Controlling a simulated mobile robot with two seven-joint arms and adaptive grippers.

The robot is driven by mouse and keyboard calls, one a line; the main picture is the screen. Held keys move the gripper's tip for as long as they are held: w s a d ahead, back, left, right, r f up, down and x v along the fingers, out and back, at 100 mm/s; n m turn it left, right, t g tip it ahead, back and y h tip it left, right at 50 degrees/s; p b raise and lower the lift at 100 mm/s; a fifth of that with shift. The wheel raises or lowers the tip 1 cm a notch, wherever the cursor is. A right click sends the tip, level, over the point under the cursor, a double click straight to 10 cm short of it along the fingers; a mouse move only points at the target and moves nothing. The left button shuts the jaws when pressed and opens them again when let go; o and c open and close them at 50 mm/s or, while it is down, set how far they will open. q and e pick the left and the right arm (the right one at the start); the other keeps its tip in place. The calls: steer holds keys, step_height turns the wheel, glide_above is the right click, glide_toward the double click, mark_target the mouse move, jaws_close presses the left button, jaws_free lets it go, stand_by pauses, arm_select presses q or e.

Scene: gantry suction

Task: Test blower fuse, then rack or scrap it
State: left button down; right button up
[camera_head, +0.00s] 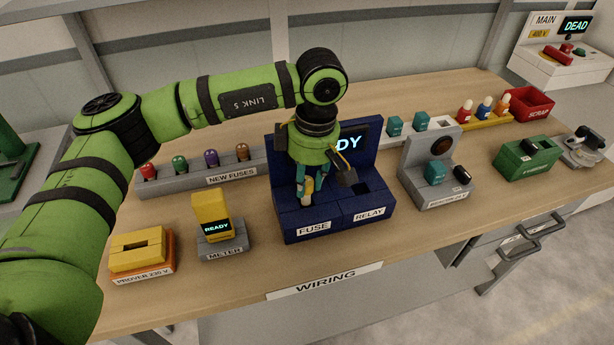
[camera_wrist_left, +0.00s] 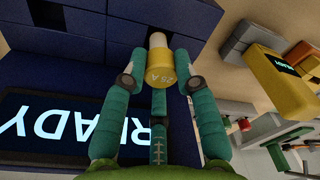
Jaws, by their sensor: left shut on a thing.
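My left gripper (camera_head: 305,190) is shut on a fuse (camera_wrist_left: 160,68) with a yellow cap marked 25 A and a pale body. It holds the fuse over the FUSE side of the blue tester (camera_head: 340,225). In the left wrist view, the teal fingers (camera_wrist_left: 160,75) press on both sides of the cap, and the pale end points at a dark opening in the tester. I cannot tell whether the fuse is seated. The tester's screen reads READY. The red scrap bin (camera_head: 530,101) stands at the back right. My right gripper is not in view.
The NEW FUSES rack (camera_head: 205,180) holds several coloured fuses. A yellow meter (camera_head: 211,210) and a prover (camera_head: 140,255) stand at left. A grey socket unit (camera_head: 430,150), a yellow rack (camera_head: 485,122) with fuses and a green box (camera_head: 528,160) stand at right. The MAIN panel reads DEAD.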

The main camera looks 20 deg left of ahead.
arm_select(q)
steer(key=shift+f+b, duration=1.05)
steer(key=shift+f, duration=0.25)
steer(key=c, duration=0.9)
jaws_free()
steer(key=shift+r, duration=0.15)
steer(key=r, duration=0.8)
steer(key=d+r, duration=0.1)
steer(key=r, duration=0.2)
steer(key=shift+r, duration=0.4)
